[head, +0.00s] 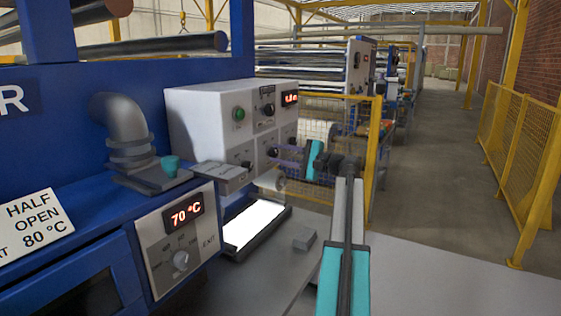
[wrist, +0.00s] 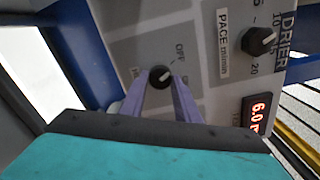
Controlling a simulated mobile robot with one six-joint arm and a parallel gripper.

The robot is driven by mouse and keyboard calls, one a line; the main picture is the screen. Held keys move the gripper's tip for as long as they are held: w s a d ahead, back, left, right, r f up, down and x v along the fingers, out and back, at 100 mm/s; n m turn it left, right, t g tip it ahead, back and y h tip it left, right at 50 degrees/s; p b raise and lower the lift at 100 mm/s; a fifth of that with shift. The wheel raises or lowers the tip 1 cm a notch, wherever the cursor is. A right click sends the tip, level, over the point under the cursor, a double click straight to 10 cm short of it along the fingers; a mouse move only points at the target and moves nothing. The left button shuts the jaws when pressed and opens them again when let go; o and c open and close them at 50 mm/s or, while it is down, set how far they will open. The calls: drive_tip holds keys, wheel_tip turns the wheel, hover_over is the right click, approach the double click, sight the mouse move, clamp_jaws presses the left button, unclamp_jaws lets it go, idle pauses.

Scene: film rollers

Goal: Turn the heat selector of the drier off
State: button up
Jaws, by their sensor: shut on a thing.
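The drier's white control box (head: 205,105) stands left of centre in the head view, and its panel (wrist: 205,100) fills much of the wrist view. A black selector knob (wrist: 160,74) with a pale pointer mark sits on a grey patch of this panel. The word OFF is printed just above and right of it; other lettering around it is too small to read. My gripper (wrist: 160,80) has its two purple fingers shut on this knob, one on each side. In the head view my gripper (head: 275,154) reaches the box's right-hand lower part.
A second black knob (wrist: 261,41), beside a PACE m/min label, and a red display (wrist: 259,112) are close by. A separate 70 °C panel (head: 160,243) is at lower left. A yellow mesh fence (head: 345,120) stands behind my arm. The aisle at right is clear.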

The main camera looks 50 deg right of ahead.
drive_tip(key=shift+n, duration=0.3)
drive_tip(key=o, duration=1)
drive_tip(key=shift+o, duration=0.2)
drive_tip(key=shift+s, duration=0.15)
drive_tip(key=b+v, duration=0.2)
drive_tip(key=v, duration=1.1)
drive_tip(key=shift+s, duration=0.3)
drive_tip(key=shift+f, duration=0.1)
